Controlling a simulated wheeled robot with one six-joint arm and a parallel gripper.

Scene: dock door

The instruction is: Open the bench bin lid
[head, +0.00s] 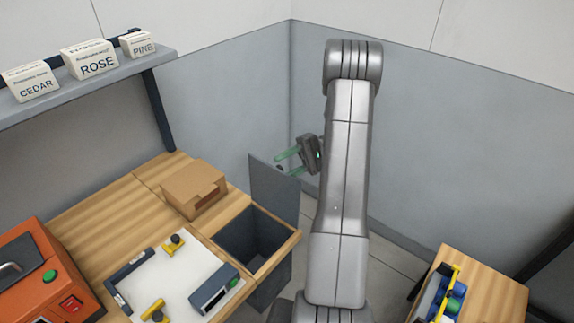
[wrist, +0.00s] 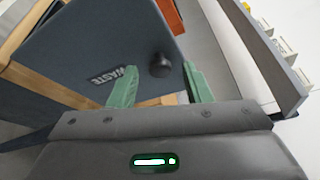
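The bench bin lid (head: 274,188) stands upright at the back edge of the bin opening (head: 253,238), so the bin is open and its dark inside shows. In the wrist view the lid (wrist: 95,50) carries the word WASTE and a round black knob (wrist: 160,65). My gripper (head: 282,163) is behind the top of the lid, with its green fingers pointing left. In the wrist view my gripper (wrist: 159,78) has its fingers spread wide. The knob appears near the fingertips, between their lines, and the fingers do not close on it.
A cardboard box (head: 194,188) sits on the wooden bench left of the bin. A white board (head: 175,282) with yellow clamps lies in front. An orange machine (head: 42,275) is at the left. A shelf (head: 85,85) with labelled boxes hangs above. A second wooden surface (head: 497,290) is at right.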

